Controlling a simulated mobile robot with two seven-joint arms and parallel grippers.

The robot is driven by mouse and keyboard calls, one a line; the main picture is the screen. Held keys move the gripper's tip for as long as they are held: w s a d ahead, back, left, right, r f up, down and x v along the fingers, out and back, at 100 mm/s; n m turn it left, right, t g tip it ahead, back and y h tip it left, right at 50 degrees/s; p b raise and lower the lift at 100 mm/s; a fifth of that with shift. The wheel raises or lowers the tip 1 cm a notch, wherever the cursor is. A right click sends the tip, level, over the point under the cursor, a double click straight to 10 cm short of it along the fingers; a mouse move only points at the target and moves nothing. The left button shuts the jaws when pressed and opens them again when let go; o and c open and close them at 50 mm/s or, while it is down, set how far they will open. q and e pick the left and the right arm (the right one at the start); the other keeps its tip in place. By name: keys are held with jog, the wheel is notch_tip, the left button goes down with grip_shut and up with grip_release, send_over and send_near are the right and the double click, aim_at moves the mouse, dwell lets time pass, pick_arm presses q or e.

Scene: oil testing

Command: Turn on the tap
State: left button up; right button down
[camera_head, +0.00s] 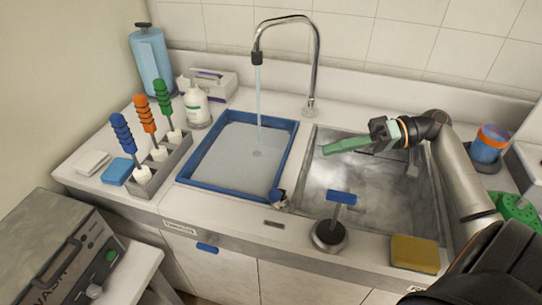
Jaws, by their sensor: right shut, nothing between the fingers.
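The chrome gooseneck tap (316,65) stands behind the two sink basins, its spout bent over the left one. A stream of water (259,95) falls from its nozzle into the blue-rimmed left basin (284,150). A blue lever (341,198) stands on a round dark base (329,238) at the front edge of the counter. A small blue knob (277,196) sits at the front right corner of the blue basin. My right gripper (326,148), with green fingers, is shut and empty above the right metal basin (380,205), apart from lever and knob. My left gripper is out of view.
A grey rack (160,168) with blue, orange and green brushes stands left, beside a blue sponge (117,171) and a white bottle (196,106). A yellow sponge (414,253) lies front right. A blue cup with an orange band (490,143) stands at the right.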

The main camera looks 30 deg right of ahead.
aim_at(278, 194)
jog(key=w+a+f+b, duration=0.1)
jog(key=a+f, duration=0.3)
jog(key=a, duration=0.6)
jog(key=shift+w+a+b, duration=0.3)
jog(key=shift+a+b, duration=0.1)
jog(key=shift+b, duration=0.15)
jog(key=shift+s+a+f+n+h, duration=0.3)
jog(key=shift+s+a+f+n, duration=0.1)
jog(key=shift+s+a, duration=0.15)
jog(key=shift+w+r+p, duration=0.1)
jog(key=shift+r+p, duration=0.1)
jog(key=shift+p, duration=0.2)
